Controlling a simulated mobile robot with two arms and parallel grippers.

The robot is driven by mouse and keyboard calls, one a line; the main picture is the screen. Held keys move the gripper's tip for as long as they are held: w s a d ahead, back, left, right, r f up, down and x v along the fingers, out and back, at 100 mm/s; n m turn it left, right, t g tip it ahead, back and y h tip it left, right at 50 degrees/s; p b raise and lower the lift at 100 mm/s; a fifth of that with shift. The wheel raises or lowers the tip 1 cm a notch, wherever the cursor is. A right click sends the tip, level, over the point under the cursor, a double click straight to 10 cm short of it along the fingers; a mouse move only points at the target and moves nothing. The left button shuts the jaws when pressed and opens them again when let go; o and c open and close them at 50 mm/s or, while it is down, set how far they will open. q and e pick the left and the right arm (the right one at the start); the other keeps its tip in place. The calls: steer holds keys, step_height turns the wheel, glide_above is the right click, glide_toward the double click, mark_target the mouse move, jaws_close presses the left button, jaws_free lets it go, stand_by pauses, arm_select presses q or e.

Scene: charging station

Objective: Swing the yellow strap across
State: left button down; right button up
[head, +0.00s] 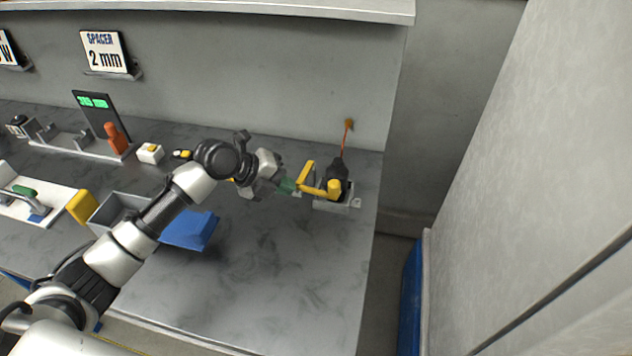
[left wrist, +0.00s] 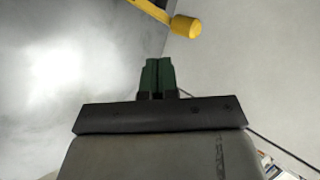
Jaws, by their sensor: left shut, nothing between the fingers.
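The yellow strap (head: 306,174) is part of a small fixture (head: 334,205) near the right end of the counter. A black plug-like body (head: 338,172) stands in the fixture, with an orange cable rising from it to the wall. My left gripper (head: 290,186) is just left of the strap, with its green fingers shut and empty. In the left wrist view the shut green fingers (left wrist: 158,76) point toward the yellow strap (left wrist: 162,14), whose rounded knob (left wrist: 186,26) shows at the top; they look apart from it. My right gripper is not in view.
A spacer sign (head: 104,52) stands at the back. An orange-handled device (head: 116,138) stands at the back left. The counter's front right is clear.

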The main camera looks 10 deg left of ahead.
mark_target(328, 191)
arm_select(q)
steer(key=w+d+f, duration=0.1)
steer(key=w+d+f+p, duration=0.1)
steer(key=d, duration=0.1)
steer(key=w+d+f+p, duration=0.1)
steer(key=d, duration=0.1)
steer(key=shift+w+d, duration=0.2)
steer(key=shift+w, duration=0.05)
steer(key=shift+w+d+f, duration=0.1)
steer(key=shift+w+d, duration=0.15)
steer(key=shift+d, duration=0.15)
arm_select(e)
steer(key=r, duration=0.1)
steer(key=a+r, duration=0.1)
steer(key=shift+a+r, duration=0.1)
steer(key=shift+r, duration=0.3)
arm_select(q)
steer(key=shift+d+f, duration=0.1)
steer(key=b, duration=0.1)
steer(key=d+b, duration=0.1)
steer(key=b, duration=0.1)
steer(key=shift+w+d, duration=0.25)
steer(key=shift+w, duration=0.1)
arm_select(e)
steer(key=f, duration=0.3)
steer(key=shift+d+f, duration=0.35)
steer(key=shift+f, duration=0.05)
